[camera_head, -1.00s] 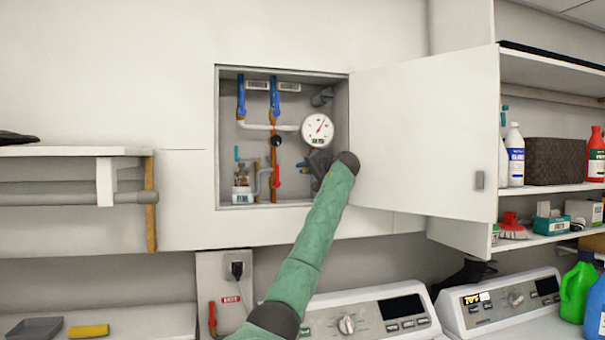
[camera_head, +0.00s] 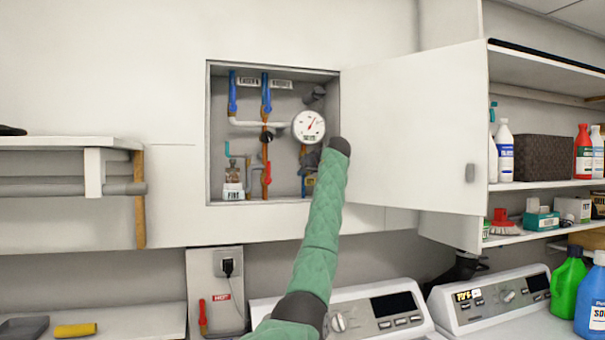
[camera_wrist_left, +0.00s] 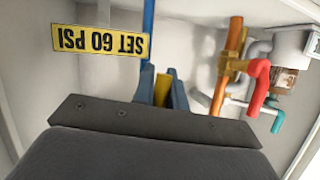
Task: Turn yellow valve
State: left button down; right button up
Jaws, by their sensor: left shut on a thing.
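The yellow valve (camera_wrist_left: 162,88) shows as a narrow yellow handle between the two blue-grey fingers of my left gripper (camera_wrist_left: 161,92) in the wrist view. The fingers are shut on it, and they hide much of it. In the head view, my left gripper (camera_head: 311,160) is inside the open wall cabinet, below the round white gauge (camera_head: 308,126). My green arm partly hides it there, and the valve's angle cannot be told. My right gripper is not in view.
Other pipes with blue handles (camera_head: 266,92) and a red handle (camera_head: 267,173) are left of my gripper. A yellow "SET 60 PSI" label (camera_wrist_left: 100,42) is close by. The cabinet door (camera_head: 415,130) stands open on the right. Washing machines (camera_head: 375,305) stand below.

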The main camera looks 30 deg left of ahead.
pick_arm(q)
jog(key=shift+w+d+r+n, duration=0.2)
jog(key=shift+r+n, duration=0.1)
jog(key=shift+n, duration=0.2)
jog(key=shift+t, duration=0.3)
jog(key=c, duration=1.5)
grip_release()
jog(key=shift+o, duration=0.3)
jog(key=shift+w+d+f+h, duration=0.1)
jog(key=shift+f+h, duration=0.05)
jog(key=shift+h, duration=0.15)
jog(key=shift+d, duration=0.1)
